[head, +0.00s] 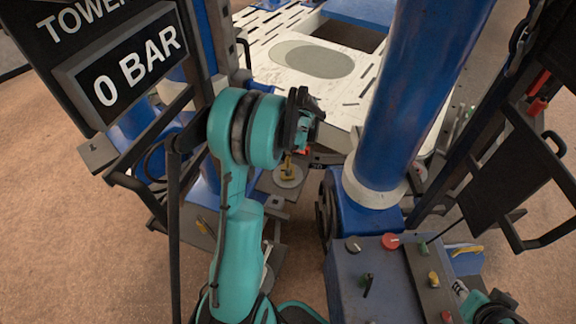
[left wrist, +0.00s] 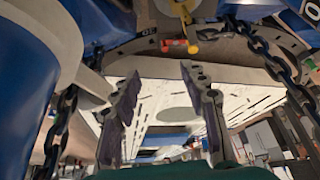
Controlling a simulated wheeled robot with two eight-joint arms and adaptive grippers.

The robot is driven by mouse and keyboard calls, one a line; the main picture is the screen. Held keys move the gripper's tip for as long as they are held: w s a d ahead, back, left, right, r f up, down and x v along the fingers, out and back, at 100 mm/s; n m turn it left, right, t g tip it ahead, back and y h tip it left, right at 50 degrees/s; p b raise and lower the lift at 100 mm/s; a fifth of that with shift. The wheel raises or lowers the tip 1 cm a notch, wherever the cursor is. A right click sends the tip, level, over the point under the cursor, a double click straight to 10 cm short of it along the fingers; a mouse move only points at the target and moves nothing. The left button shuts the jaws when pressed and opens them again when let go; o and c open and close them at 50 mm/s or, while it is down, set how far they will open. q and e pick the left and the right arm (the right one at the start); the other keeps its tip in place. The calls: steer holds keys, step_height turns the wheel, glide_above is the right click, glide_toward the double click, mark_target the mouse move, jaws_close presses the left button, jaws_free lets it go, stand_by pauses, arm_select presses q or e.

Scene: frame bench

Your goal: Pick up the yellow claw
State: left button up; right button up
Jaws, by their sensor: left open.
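A small yellow piece (head: 288,168) stands on a round grey disc (head: 288,177), below and just left of my left gripper (head: 308,112) in the head view. A longer yellow piece (head: 466,250) lies at the right, by the blue cabinet. I cannot tell for sure which is the yellow claw. In the left wrist view, yellow parts (left wrist: 208,33) show at the top, beyond the fingertips. My left gripper (left wrist: 162,100) is open there, with nothing between its fingers. My right gripper is not visible; only a teal arm part shows at the bottom right.
A thick blue column (head: 412,100) rises just right of my left gripper. A blue cabinet (head: 385,285) with knobs stands below it. A dark frame with a "0 BAR" sign (head: 135,65) is at the left. Chains (left wrist: 268,60) hang close by both sides. A slotted white plate (head: 270,30) lies behind.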

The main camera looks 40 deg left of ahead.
arm_select(q)
steer(key=n+g+b, duration=0.1)
steer(key=n, duration=0.1)
glide_above(288, 161)
step_height(288, 161, down, 15)
steer(key=shift+a+f+b, duration=0.2)
steer(key=shift+f+b, duration=0.15)
steer(key=shift+f, duration=0.2)
steer(key=shift+a+f+b, duration=0.15)
steer(key=shift+f+b, duration=0.2)
steer(key=shift+f, duration=0.2)
steer(key=b+x, duration=0.2)
steer(key=x, duration=0.2)
steer(key=shift+w+f+b, duration=0.2)
steer(key=shift+b, duration=0.15)
steer(key=shift+w+f, duration=0.15)
steer(key=shift+f, duration=0.15)
steer(key=shift+r, duration=0.1)
jaws_close()
